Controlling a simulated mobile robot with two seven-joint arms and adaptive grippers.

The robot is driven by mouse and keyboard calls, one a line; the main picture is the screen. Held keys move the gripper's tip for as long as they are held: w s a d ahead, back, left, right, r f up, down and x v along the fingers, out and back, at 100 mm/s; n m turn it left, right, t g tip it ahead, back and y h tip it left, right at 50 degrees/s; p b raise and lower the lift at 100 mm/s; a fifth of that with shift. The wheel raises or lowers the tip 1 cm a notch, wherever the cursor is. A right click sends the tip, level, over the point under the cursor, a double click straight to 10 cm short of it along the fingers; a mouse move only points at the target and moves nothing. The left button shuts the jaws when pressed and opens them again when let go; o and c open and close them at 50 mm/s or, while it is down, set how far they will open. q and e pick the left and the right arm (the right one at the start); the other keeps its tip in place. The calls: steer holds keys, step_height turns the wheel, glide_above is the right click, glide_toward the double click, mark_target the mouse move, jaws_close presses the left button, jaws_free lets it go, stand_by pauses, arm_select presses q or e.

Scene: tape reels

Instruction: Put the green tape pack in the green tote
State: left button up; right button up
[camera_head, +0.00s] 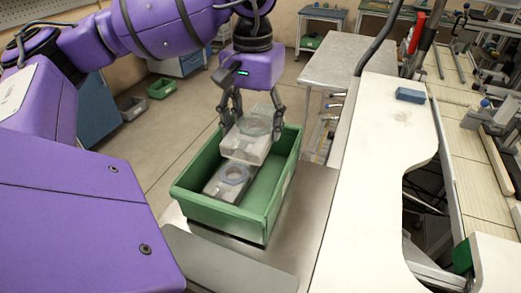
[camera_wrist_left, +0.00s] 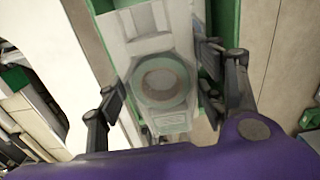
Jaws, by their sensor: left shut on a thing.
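The green tape pack (camera_head: 245,147), a clear box with a pale green reel, is between the fingers of my left gripper (camera_head: 251,121). It also shows in the left wrist view (camera_wrist_left: 160,112), with a finger on each side. My left gripper is shut on it, pointing down over the far part of the green tote (camera_head: 224,217). The pack overlaps the tote's far rim in the head view; how far its bottom is above the tote floor is hard to tell. My right gripper is not in view.
Another clear pack with a bluish reel (camera_head: 232,176) lies in the tote's left part; the right part is bare. The tote stands on a metal surface (camera_head: 310,205). A white worktop (camera_head: 375,180) with a blue block (camera_head: 410,95) is to the right.

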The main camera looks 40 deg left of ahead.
mark_target(262, 131)
arm_select(q)
steer(key=f, duration=0.1)
steer(key=d+f, duration=0.1)
steer(key=d, duration=0.1)
steer(key=shift+s+d+f, duration=0.1)
steer(key=shift+s+f, duration=0.15)
steer(key=shift+f, duration=0.15)
steer(key=f, duration=0.3)
steer(key=shift+d+f+p, duration=0.15)
steer(key=shift+d+p, duration=0.1)
steer(key=shift+p, duration=0.05)
steer(key=shift+s+f+b, duration=0.35)
steer(key=shift+f, duration=0.55)
steer(key=shift+o, duration=0.6)
steer(key=shift+f, duration=0.15)
steer(key=o, duration=1.2)
steer(key=shift+w, duration=0.2)
steer(key=shift+c, duration=0.2)
steer(key=shift+a, duration=0.15)
steer(key=shift+w+r, duration=0.1)
steer(key=shift+r, duration=0.15)
